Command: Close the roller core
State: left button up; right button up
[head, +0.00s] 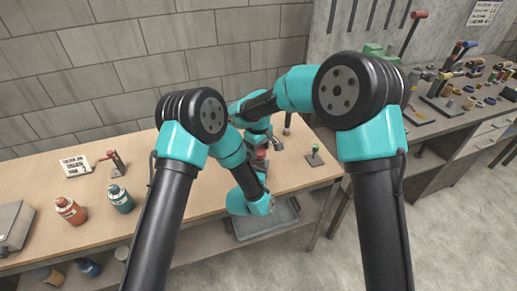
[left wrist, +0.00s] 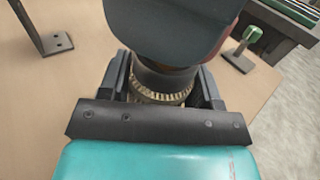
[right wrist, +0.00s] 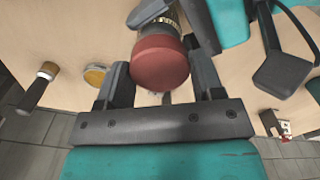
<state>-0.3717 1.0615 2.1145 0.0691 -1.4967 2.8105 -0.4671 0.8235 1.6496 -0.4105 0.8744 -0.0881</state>
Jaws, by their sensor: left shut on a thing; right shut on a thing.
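The roller core shows in parts. In the left wrist view a ribbed brass-coloured ring (left wrist: 160,97) on a dark body sits between the fingers of my left gripper (left wrist: 162,85), which is shut on it. A large dark grey shape covers the upper part. In the right wrist view my right gripper (right wrist: 163,80) is shut on a round red cap (right wrist: 160,63). A ribbed metal part (right wrist: 168,16) shows just beyond the cap, beside the left fingers. Whether cap and body touch cannot be told. In the head view only a little red (head: 261,153) shows; my arms hide the rest.
A green-topped stand (head: 314,156) is on the bench right of the grippers. A sign (head: 76,165), a red-handled stand (head: 117,163), a red bottle (head: 70,210) and a teal bottle (head: 120,199) stand at left. A grey tray (head: 285,217) lies below the bench edge.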

jog(key=shift+f, duration=0.15)
jog(key=shift+f, duration=0.75)
jog(key=shift+f, duration=1.05)
dwell(0.8)
jog(key=shift+r, duration=0.1)
jog(key=shift+s+r, duration=0.1)
jog(key=shift+r, duration=0.3)
jog(key=shift+r, duration=0.1)
dwell(0.4)
jog(key=shift+r, duration=0.4)
dwell(0.7)
